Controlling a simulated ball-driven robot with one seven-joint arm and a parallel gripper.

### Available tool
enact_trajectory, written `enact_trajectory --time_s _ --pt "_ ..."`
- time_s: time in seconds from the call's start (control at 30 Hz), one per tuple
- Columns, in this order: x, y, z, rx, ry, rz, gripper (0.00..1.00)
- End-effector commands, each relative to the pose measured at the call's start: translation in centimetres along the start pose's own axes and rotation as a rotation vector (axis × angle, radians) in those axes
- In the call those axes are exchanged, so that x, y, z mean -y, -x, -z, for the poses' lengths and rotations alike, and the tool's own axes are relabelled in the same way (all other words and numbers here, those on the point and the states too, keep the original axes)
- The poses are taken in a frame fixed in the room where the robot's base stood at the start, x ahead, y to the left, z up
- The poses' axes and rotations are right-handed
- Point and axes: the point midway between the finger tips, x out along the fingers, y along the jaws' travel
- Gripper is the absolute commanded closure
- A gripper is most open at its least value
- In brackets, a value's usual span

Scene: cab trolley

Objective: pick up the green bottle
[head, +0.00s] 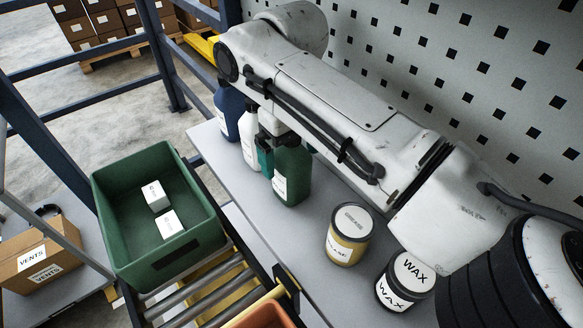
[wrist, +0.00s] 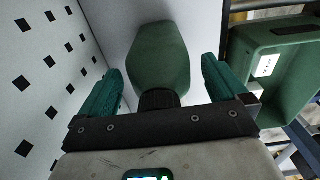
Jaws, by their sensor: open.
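The green bottle (head: 292,178) stands on the grey shelf below my forearm, with a white label on its side. Its top is hidden by my gripper (head: 272,150) in the head view. In the wrist view the green bottle (wrist: 160,55) lies between the two teal fingers of my gripper (wrist: 162,68), its dark ridged cap towards the palm. The fingers are apart, one on each side, with gaps visible to the bottle.
A white bottle (head: 248,138) and a blue bottle (head: 228,112) stand close by, left of the green one. A yellow tin (head: 347,247) and a wax tin (head: 392,294) stand nearer. A green crate (head: 112,222) with two white boxes is left. A perforated wall (head: 450,75) rises behind.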

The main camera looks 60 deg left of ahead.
Motion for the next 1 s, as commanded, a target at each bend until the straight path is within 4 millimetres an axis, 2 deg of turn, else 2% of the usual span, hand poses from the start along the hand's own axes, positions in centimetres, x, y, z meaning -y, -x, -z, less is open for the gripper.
enact_trajectory --time_s 0.3,1.0 --pt "-0.02 -0.48 -0.02 0.000 -0.001 0.000 0.03" --pt "-0.03 -0.44 -0.02 0.000 -0.001 0.000 0.70"
